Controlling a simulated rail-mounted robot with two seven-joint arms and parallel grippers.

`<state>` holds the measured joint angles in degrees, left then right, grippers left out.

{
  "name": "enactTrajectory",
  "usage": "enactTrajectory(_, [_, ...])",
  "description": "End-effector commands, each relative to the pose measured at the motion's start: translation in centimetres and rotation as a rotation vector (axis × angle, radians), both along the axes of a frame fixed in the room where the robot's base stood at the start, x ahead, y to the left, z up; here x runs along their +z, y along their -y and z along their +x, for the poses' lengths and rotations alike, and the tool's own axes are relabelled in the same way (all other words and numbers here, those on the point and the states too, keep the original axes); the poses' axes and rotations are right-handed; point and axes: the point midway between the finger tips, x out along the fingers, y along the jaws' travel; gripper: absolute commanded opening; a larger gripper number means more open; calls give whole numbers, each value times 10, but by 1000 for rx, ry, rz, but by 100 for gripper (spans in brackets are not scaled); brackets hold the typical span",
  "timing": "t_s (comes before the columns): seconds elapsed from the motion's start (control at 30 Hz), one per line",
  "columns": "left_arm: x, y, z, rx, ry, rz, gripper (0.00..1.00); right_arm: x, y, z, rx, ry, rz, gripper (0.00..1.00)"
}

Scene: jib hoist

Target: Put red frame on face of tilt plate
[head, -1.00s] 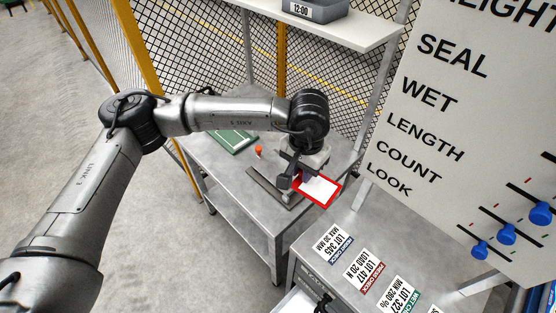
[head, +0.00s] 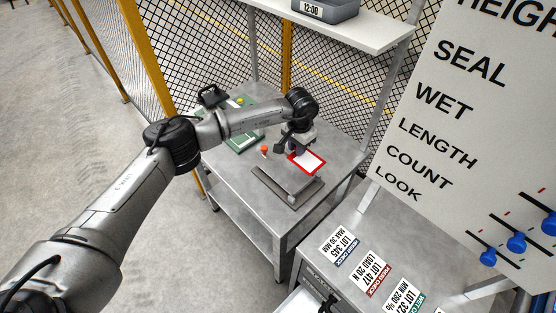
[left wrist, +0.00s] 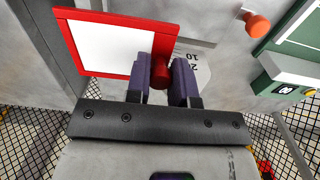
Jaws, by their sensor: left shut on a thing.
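The red frame (head: 318,170) has a white middle and is in my left gripper (head: 298,150), just behind the grey plate on the bench. In the left wrist view the fingers (left wrist: 163,82) are shut on the red grip (left wrist: 161,72) at the edge of the red frame (left wrist: 112,17). A flat grey plate with a dark bar (head: 288,187), which looks like the tilt plate, lies on the bench in front of the frame. Whether the frame touches anything below it I cannot tell. My right gripper is out of view.
An orange knob (head: 264,149) and a green device (head: 247,141) stand left of the gripper on the grey bench (head: 325,146). A shelf (head: 350,35) with a grey bin is above. A label counter (head: 340,270) and a lettered board (head: 440,120) are at right.

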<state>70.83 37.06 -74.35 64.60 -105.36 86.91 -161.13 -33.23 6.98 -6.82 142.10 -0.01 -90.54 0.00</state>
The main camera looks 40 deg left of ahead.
Motion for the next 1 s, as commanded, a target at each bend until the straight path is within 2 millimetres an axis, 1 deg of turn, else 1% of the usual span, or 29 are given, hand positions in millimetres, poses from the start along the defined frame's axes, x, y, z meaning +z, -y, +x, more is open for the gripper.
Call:
enactTrajectory(0.03, [-7,-11,-5,4,-1,0,0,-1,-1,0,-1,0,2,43])
enactTrajectory(0.2, [-25,-38,-17,2,0,0,0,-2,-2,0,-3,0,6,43])
enactTrajectory(0.4, [-36,-56,-25,1,0,0,0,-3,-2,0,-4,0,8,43])
enactTrajectory(0.57, [-39,-59,-26,0,1,0,0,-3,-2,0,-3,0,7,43])
enactTrajectory(0.67, [-45,-59,-26,0,1,-1,0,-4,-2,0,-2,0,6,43])
enactTrajectory(0.9, [-74,-58,-27,1,0,-2,0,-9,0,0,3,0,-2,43])
enactTrajectory(1.0, [-79,-59,-26,2,1,-1,0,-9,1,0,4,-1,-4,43])
